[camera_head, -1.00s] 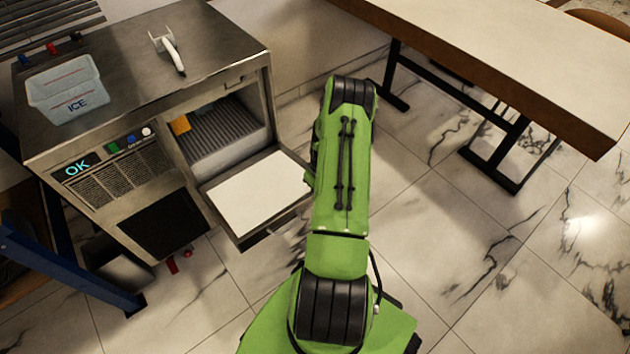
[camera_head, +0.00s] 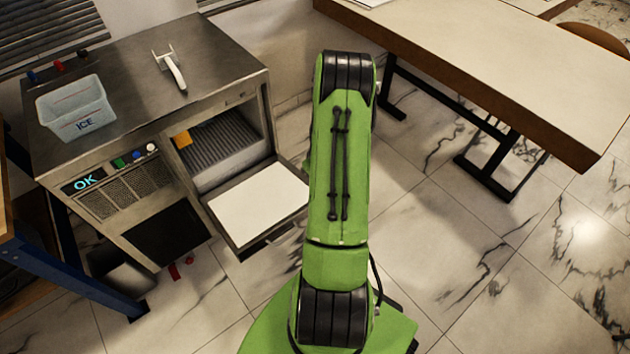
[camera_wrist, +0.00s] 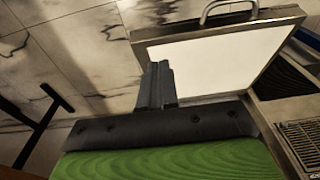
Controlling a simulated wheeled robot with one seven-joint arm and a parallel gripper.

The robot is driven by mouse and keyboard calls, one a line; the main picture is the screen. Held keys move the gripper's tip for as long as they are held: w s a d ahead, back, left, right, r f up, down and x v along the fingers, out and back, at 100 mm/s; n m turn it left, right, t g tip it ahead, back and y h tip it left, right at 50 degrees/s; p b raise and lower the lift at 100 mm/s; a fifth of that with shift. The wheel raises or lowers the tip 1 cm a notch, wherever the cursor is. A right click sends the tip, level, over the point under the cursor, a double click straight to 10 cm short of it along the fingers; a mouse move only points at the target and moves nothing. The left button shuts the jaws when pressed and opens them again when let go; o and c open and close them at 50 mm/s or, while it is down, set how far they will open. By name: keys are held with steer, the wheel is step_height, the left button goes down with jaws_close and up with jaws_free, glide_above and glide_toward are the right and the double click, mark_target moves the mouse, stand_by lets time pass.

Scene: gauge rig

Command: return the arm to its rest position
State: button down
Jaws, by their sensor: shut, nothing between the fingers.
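My green arm (camera_head: 340,170) rises from the bottom middle of the head view, its black elbow joint toward the top. My gripper is hidden behind the arm there. In the wrist view my gripper (camera_wrist: 158,85) shows as dark fingers pressed together, shut and empty. Beyond it is the white inner face of the ice machine's open door (camera_wrist: 215,65). In the head view the machine (camera_head: 150,60) stands at left, with its door (camera_head: 258,205) lowered. I cannot tell the exact gap between gripper and door.
An ice bin (camera_head: 75,108) and a white scoop (camera_head: 172,70) sit on the machine's top. A pale table (camera_head: 500,65) with black legs stands at the right. A blue-framed bench (camera_head: 70,272) is at lower left. The marble floor (camera_head: 450,240) right of my arm is clear.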

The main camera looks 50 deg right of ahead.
steer(key=shift+r, duration=0.1)
steer(key=w+a+r+n+t+p, duration=0.1)
steer(key=w+a+r+p, duration=0.1)
steer(key=a+r, duration=0.6)
steer(key=w+a+r+h+p, duration=0.1)
steer(key=w+a+r+p, duration=0.15)
steer(key=r, duration=0.95)
steer(key=w+a+r+n+t+p, duration=0.1)
steer(key=a+r, duration=0.5)
steer(key=r, duration=0.4)
steer(key=s+a+r+n+t+y+p, duration=0.1)
steer(key=s+a+r+p, duration=0.4)
steer(key=s+a+r, duration=0.8)
steer(key=s+a+t, duration=0.1)
steer(key=a, duration=0.2)
steer(key=shift+r, duration=0.3)
